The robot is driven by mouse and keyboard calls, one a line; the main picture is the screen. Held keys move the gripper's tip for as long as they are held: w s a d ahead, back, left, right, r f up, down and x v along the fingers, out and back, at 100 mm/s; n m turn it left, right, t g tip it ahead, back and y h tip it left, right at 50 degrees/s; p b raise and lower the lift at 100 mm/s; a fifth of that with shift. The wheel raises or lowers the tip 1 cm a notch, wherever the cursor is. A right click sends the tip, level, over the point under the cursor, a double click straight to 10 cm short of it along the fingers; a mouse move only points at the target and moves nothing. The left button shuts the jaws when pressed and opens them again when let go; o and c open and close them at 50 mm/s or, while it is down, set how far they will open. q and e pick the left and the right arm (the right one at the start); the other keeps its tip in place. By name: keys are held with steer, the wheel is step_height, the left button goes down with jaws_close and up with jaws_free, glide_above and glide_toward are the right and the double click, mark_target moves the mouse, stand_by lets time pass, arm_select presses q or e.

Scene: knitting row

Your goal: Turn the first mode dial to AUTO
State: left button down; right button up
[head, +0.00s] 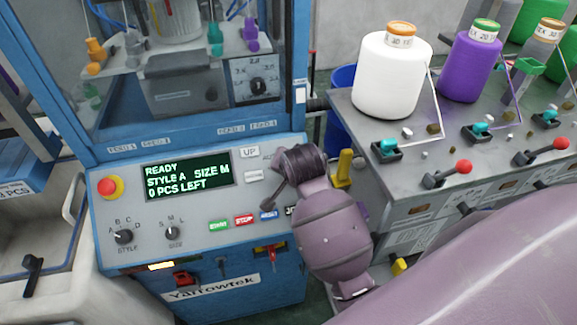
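The blue knitting machine's control panel (200,195) faces me at the left centre. My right arm comes in from the right, and its dark gripper (276,185) is at the panel's right side. The gripper and wrist cover that part of the panel, with only scraps of lettering showing beside them. The mode dial is not visible; it may be behind the gripper, and I cannot tell its setting or whether I touch it. I cannot make out whether the fingers are open or shut. My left gripper is not in view.
The display (188,182) reads READY, STYLE A, SIZE M, 0 PCS LEFT. A STYLE dial (124,236), a SIZE dial (172,233) and a red stop button (110,187) sit at left. A grey bench (400,180) with yarn cones, including a white cone (392,78), stands at right.

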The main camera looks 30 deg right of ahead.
stand_by(0.3)
steer(key=o, duration=0.9)
steer(key=shift+o, duration=0.2)
steer(key=v, duration=1)
steer(key=shift+s+r, duration=0.25)
steer(key=shift+a, duration=0.1)
